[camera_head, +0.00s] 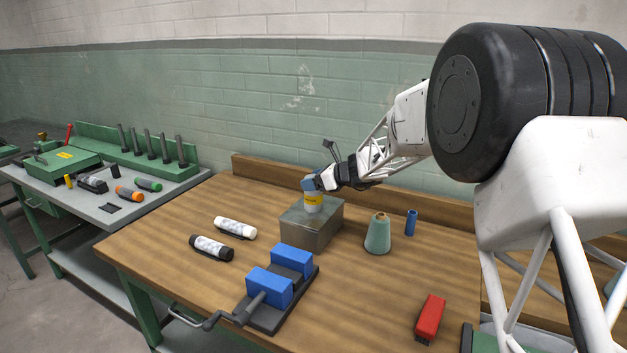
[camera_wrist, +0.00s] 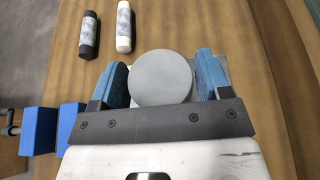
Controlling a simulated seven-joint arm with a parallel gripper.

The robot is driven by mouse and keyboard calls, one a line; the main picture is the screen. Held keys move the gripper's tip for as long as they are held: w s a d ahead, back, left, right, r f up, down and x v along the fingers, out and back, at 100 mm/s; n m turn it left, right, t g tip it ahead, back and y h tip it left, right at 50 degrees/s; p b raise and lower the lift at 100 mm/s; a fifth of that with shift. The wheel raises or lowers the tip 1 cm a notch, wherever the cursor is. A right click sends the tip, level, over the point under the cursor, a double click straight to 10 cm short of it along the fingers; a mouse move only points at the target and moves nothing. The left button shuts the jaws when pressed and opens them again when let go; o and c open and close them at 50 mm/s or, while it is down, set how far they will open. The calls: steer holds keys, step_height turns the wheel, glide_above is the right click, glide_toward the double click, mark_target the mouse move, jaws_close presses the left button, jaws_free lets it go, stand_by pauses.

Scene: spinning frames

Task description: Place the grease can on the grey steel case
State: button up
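The case is mostly hidden there.
A blue-jawed vise (camera_head: 270,285) stands in front of the case. A white tube (camera_head: 235,228) and a black tube (camera_head: 211,247) lie to the left. A green thread cone (camera_head: 378,234), a blue cylinder (camera_head: 411,222) and a red brush (camera_head: 430,318) are to the right.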

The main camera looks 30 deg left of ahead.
steer(key=shift+o, duration=1.3)
steer(key=shift+r, duration=0.2)
steer(key=v, duration=1.2)
steer(key=s+d+r+n+t+h, duration=0.1)
steer(key=s+d+r+n+h, duration=0.25)
steer(key=s+d, duration=0.85)
steer(key=s+d+r+n+h, duration=0.3)
steer(key=s+d+n, duration=0.35)
steer(key=d, duration=0.85)
steer(key=s+d+f+n+h, duration=0.3)
steer(key=s+d, duration=0.8)
steer(key=s, duration=0.4)
steer(key=s+d+f+n+t+h, duration=0.1)
steer(key=s+d+f+n+h, duration=0.2)
steer(key=s+d, duration=0.9)
steer(key=s+n+h, duration=0.1)
steer(key=s, duration=0.2)
steer(key=shift+n+t, duration=0.3)
steer(key=shift+n, duration=0.1)
